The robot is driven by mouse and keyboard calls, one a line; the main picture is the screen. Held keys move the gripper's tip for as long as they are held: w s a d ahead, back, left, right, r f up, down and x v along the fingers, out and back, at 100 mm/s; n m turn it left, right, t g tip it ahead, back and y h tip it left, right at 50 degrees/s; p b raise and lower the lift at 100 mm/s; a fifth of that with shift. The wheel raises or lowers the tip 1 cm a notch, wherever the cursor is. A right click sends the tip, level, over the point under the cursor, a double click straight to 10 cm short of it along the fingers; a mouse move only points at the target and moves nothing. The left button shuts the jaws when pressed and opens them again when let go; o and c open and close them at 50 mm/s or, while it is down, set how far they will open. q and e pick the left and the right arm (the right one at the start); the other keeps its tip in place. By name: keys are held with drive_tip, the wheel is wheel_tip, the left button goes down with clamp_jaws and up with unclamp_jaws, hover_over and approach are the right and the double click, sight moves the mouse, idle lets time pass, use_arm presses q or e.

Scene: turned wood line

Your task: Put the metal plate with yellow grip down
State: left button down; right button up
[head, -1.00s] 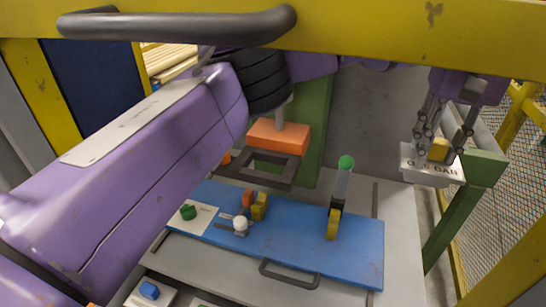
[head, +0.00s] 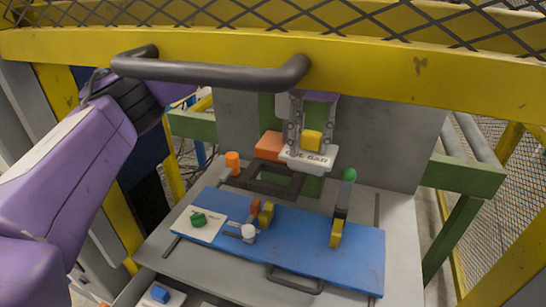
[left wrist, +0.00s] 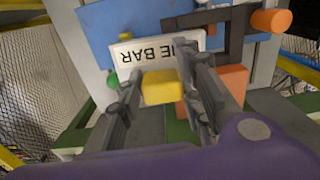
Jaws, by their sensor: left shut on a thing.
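The metal plate (head: 308,158) is pale, with lettering ending in "BAR" on its face and a yellow grip (head: 312,140) on it. My left gripper (head: 311,135) is shut on the yellow grip and holds the plate up, in front of the grey back panel and over the dark frame. The left wrist view also shows the plate (left wrist: 151,50), with its yellow grip (left wrist: 162,87) between the fingers. Whether the plate touches the dark frame is hard to tell. My right gripper is not seen.
A dark square frame (head: 262,183) and an orange block (head: 270,145) stand behind the blue board (head: 305,243). An orange cylinder (head: 233,160) stands at left.

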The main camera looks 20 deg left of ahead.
use_arm(q)
drive_tip(key=a, duration=0.8)
wheel_tip(320, 180, down, 7)
drive_tip(key=b, duration=0.1)
drive_tip(key=shift+w, duration=0.15)
drive_tip(key=c, duration=1.3)
unclamp_jaws()
drive_tip(key=shift+o, duration=0.4)
